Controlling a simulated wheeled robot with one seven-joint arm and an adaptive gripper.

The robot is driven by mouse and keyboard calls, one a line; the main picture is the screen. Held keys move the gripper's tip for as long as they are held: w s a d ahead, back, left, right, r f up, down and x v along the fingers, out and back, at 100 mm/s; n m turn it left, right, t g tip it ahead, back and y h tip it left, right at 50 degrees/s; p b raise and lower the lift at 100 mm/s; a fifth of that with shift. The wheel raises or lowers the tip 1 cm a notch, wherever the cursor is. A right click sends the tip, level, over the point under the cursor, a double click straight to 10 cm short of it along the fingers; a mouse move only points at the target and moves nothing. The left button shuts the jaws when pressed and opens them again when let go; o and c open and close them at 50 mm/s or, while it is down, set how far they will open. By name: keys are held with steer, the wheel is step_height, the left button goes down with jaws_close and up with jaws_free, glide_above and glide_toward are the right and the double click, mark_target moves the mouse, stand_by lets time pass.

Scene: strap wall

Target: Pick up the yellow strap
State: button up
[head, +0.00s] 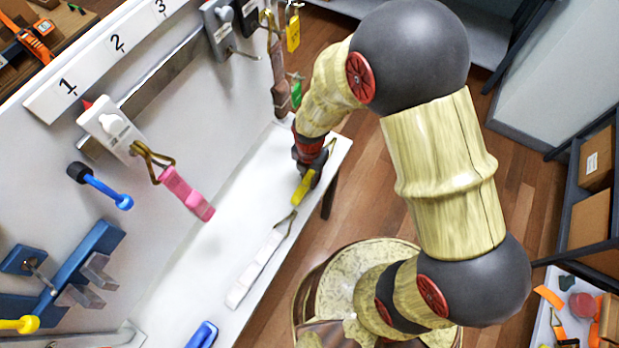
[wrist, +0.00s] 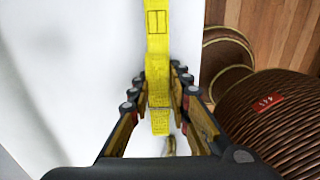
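The yellow strap (head: 303,190) lies at the right edge of the white shelf in the head view, just below my gripper (head: 312,168). In the wrist view the flat yellow strap (wrist: 158,40) runs from the top edge down between the fingers of my gripper (wrist: 160,85). The fingers stand on both sides of it, apart from each other, with narrow gaps at its edges. The gripper looks open around the strap. In the head view my wrist hides the fingertips and part of the strap.
A white strap (head: 258,268) lies on the white shelf (head: 190,285), close to the yellow strap's lower end. A pink strap (head: 185,192) hangs from the wall. More straps hang behind my gripper, including a green one (head: 297,92). The wooden floor is right of the shelf.

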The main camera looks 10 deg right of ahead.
jaws_close()
steer(key=shift+r, duration=0.55)
step_height(320, 180, up, 2)
steer(key=shift+w+r+p, duration=0.1)
steer(key=shift+r+p, duration=0.1)
steer(key=shift+p, duration=0.45)
steer(key=s+a+r+p, duration=0.1)
steer(key=s+r, duration=0.3)
steer(key=s, duration=0.3)
steer(key=s+a+r+p, duration=0.1)
steer(key=s+r+p, duration=0.1)
steer(key=s+r, duration=0.3)
steer(key=shift+s+a+r, duration=0.2)
steer(key=shift+s+r, duration=0.05)
steer(key=shift+s, duration=0.75)
steer(key=shift+w, duration=0.1)
